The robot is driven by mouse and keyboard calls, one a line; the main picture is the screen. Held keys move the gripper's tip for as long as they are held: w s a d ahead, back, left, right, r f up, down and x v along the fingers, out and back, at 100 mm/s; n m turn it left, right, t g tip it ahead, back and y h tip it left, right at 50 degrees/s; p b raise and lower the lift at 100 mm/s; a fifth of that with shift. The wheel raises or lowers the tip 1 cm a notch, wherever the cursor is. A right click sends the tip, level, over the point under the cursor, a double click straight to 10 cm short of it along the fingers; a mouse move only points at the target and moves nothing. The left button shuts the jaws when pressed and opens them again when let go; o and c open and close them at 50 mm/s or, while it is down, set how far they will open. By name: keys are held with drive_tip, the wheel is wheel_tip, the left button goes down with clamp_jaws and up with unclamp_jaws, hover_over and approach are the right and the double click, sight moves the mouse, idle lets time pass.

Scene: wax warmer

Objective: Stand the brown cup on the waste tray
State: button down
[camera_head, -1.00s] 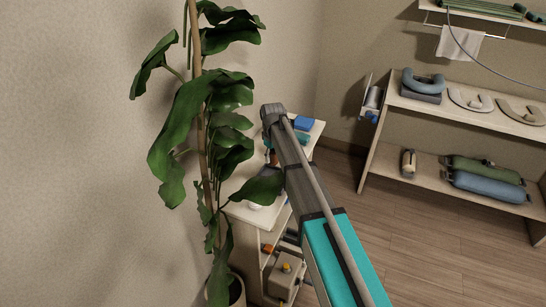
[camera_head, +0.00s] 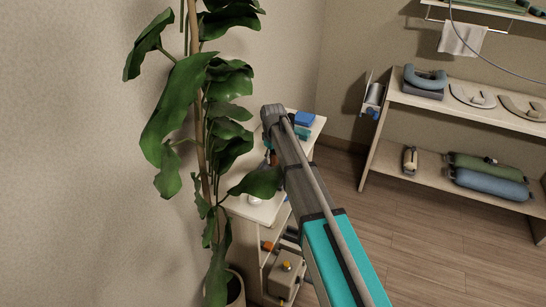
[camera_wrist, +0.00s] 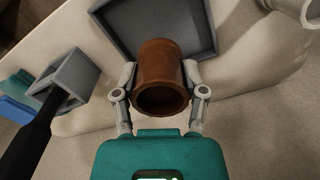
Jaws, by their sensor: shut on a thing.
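The brown cup (camera_wrist: 161,62) is between the fingers of my gripper (camera_wrist: 160,82) in the wrist view, and the gripper is shut on it. Its round opening faces the wrist camera. The grey square waste tray (camera_wrist: 122,24) with a raised rim lies beyond the cup at the top of the wrist view. The cup overlaps the tray's near side in the picture; I cannot tell whether it touches the tray. In the head view my arm hides the gripper and most of the worktop around it.
A grey box-shaped holder (camera_wrist: 72,72) with a dark handle stands left of the tray. A pale round vessel (camera_wrist: 292,8) is at the upper right. In the head view a leafy plant (camera_head: 228,140) stands close left of the small cabinet. Open floor (camera_head: 420,240) lies right.

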sight(272, 165)
drive_tip(key=shift+f+b, duration=1.7)
drive_tip(key=shift+f, duration=0.3)
drive_tip(key=shift+f+b, duration=0.6)
idle(0.8)
drive_tip(key=shift+c, duration=0.3)
unclamp_jaws()
drive_tip(key=shift+r+p, duration=0.35)
drive_tip(key=shift+r, duration=0.05)
idle(0.4)
drive_tip(key=shift+r+p, duration=3.5)
drive_tip(key=shift+r, duration=0.1)
